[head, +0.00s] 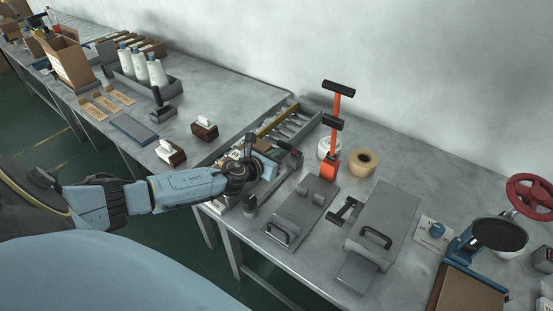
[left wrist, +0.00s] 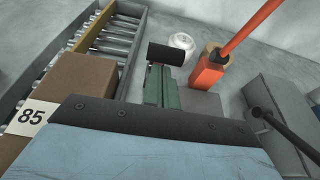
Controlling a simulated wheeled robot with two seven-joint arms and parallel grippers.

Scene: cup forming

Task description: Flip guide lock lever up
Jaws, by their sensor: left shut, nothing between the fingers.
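A lever with a black cylindrical grip (head: 296,154) stands at the right side of the roller conveyor in the head view; I take it as the guide lock lever. In the left wrist view a black cylindrical grip (left wrist: 165,53) shows just beyond my fingers. My left gripper (head: 268,166) is over the near end of the conveyor, close to the lever. Its greenish fingers (left wrist: 161,90) are shut and empty, partly hidden by the hand's front plate. I cannot tell whether they touch the lever. The lever's base is hidden. My right gripper is not in view.
The conveyor has a yellow guide rail (head: 276,119) and carries a brown box (left wrist: 75,80) labelled 85. To the right stand an orange post with black handles (head: 331,162), a tape roll (head: 363,163) and grey machine housings (head: 385,218). Tissue boxes (head: 204,129) stand to the left.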

